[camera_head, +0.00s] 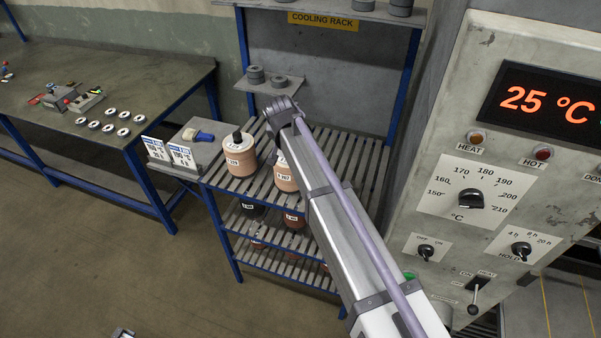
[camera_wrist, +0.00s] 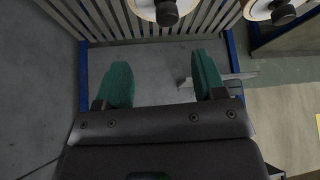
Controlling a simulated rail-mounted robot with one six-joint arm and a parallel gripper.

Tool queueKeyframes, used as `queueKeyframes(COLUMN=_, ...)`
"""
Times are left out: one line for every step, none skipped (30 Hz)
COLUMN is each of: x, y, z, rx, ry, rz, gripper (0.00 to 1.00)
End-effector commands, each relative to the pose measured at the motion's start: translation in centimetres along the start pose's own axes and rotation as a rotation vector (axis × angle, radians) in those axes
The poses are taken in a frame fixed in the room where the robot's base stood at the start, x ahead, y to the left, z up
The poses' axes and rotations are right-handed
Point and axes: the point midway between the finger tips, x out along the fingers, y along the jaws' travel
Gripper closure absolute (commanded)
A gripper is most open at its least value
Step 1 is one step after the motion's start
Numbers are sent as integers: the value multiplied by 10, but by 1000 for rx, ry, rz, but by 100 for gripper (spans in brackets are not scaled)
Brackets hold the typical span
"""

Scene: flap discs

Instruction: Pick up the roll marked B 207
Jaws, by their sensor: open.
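A pinkish-tan roll (camera_head: 286,178) with a dark core end and a white label ending in 207 stands upright on the rack's upper slatted shelf; my arm partly covers it, and the label's letter is hard to read. A similar roll (camera_head: 239,159) stands to its left, its label seeming to read 229. In the wrist view, one roll (camera_wrist: 148,12) shows at the top centre and another (camera_wrist: 259,10) at the top right; no labels are readable there. My gripper (camera_wrist: 161,68) has its green fingers apart, with nothing between them, below the centre roll in the picture.
The cooling rack (camera_head: 223,202) has blue posts; lower shelves hold more rolls. A small plate with dark grey discs (camera_head: 256,75) is at the rack's back. A side shelf with cards (camera_head: 181,156) adjoins the left. The oven panel (camera_head: 470,130) stands close on the right.

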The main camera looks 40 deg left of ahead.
Motion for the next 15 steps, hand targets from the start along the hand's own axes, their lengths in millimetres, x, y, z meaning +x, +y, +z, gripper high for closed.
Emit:
queueKeyframes(x=10, y=-1, z=2, rx=0, ry=0, rz=0, gripper=36)
queueKeyframes(x=16, y=-1, z=3, rx=0, ry=0, rz=0, gripper=36)
queueKeyframes(x=25, y=-1, z=3, rx=0, ry=0, rz=0, gripper=36)
queueKeyframes(x=32, y=-1, z=4, rx=0, ry=0, rz=0, gripper=36)
queueKeyframes(x=39, y=-1, z=4, rx=0, ry=0, rz=0, gripper=36)
queueKeyframes(x=48, y=-1, z=4, rx=0, ry=0, rz=0, gripper=36)
queueKeyframes(x=53, y=-1, z=4, rx=0, ry=0, rz=0, gripper=36)
queueKeyframes(x=56, y=-1, z=4, rx=0, ry=0, rz=0, gripper=36)
queueKeyframes(x=58, y=-1, z=3, rx=-1, ry=0, rz=0, gripper=36)
queueKeyframes(x=58, y=-1, z=2, rx=-1, ry=0, rz=0, gripper=36)
queueKeyframes(x=57, y=-1, z=1, rx=-1, ry=0, rz=0, gripper=36)
queueKeyframes(x=56, y=-1, z=1, rx=-1, ry=0, rz=0, gripper=36)
queueKeyframes(x=57, y=-1, z=1, rx=-1, ry=0, rz=0, gripper=36)
queueKeyframes(x=60, y=-1, z=2, rx=-1, ry=0, rz=0, gripper=36)
queueKeyframes(x=66, y=-2, z=3, rx=-1, ry=0, rz=0, gripper=36)
